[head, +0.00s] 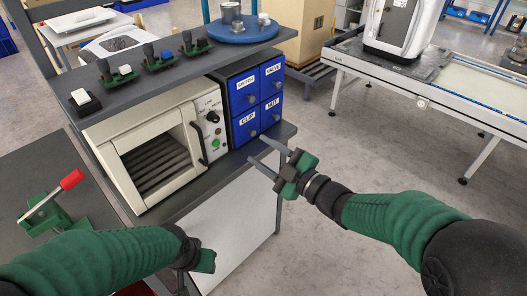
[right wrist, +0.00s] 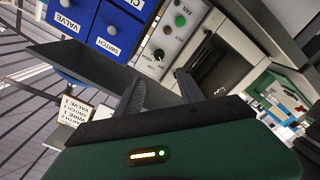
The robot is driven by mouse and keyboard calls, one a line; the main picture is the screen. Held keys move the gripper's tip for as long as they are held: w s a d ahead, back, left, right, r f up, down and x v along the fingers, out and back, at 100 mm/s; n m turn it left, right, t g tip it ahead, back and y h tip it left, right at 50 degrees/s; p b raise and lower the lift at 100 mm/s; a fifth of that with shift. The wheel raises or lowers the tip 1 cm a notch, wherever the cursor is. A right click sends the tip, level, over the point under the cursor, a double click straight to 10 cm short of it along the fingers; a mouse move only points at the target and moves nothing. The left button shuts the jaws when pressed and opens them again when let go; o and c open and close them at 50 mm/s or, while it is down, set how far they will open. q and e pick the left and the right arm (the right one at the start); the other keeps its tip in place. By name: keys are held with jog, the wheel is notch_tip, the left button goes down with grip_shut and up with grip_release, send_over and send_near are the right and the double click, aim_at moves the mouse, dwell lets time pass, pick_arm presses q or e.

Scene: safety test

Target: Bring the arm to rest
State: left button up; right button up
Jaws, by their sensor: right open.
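My right arm reaches in from the right in the head view. Its right gripper (head: 258,150) is open and empty, with its fingers pointing left at the front of the bench beside the blue drawer unit (head: 236,131). In the right wrist view the open fingers of the right gripper (right wrist: 160,88) have nothing between them; the oven panel and drawers lie beyond. My left arm crosses the lower left of the head view. Its left gripper (head: 203,262) shows only in part at the bottom, below the oven, and its fingers cannot be made out.
A cream oven (head: 127,138) with a slatted interior stands left of the drawers. A shelf (head: 115,93) above holds small switches and a blue round plate (head: 240,32). A red-handled lever (head: 55,195) is at the left. Open floor (head: 340,130) lies right of the bench.

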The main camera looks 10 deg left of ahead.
jog(key=s+d+f+m+h, duration=0.1)
jog(key=d+f+m+h, duration=0.5)
jog(key=d, duration=0.3)
jog(key=d+f+m+h, duration=0.5)
jog(key=d+f, duration=0.1)
jog(key=d, duration=0.2)
jog(key=s+d+f+m+g+h, duration=0.3)
jog(key=s+d+f+m+g, duration=0.15)
jog(key=s+d, duration=0.3)
jog(key=s+d+f+m+g, duration=0.1)
jog(key=s+f+m+g, duration=0.35)
jog(key=s, duration=0.85)
notch_tip(320, 180, up, 14)
jog(key=p, duration=1.4)
jog(key=shift+w+t, duration=0.15)
jog(key=shift+t, duration=0.15)
